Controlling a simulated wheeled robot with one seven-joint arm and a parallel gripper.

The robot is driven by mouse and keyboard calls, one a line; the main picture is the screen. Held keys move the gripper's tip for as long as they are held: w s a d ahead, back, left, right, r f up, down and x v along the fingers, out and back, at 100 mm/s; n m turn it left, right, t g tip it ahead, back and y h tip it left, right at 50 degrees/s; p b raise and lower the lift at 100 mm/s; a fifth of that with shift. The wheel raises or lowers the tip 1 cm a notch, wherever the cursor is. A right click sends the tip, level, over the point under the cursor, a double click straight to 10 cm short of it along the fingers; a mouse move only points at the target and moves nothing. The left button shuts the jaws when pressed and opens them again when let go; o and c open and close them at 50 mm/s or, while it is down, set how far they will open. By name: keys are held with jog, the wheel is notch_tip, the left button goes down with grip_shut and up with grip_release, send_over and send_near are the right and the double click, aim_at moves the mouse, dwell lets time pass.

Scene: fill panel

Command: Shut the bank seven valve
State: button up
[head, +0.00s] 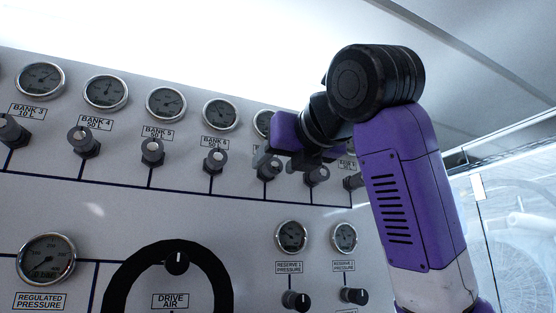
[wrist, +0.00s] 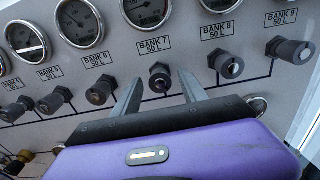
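The bank seven valve (wrist: 160,78) is a dark knurled knob below the label "BANK 7 50 L" in the wrist view. It also shows in the head view (head: 269,170), partly covered by my gripper. My gripper (wrist: 159,86) is open, with one grey finger on each side of this knob in the wrist view. I cannot tell whether the fingers touch it or how deep they reach around it. In the head view my purple gripper (head: 281,156) is at the panel and hides the bank seven label.
The bank six knob (wrist: 101,91) is left of my fingers, the bank eight knob (wrist: 229,65) right, and the bank nine knob (wrist: 290,50) farther right. Gauges (wrist: 147,11) sit above. Reserve knobs (head: 296,300) and a black drive air ring (head: 219,278) are lower on the panel.

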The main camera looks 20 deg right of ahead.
grip_shut()
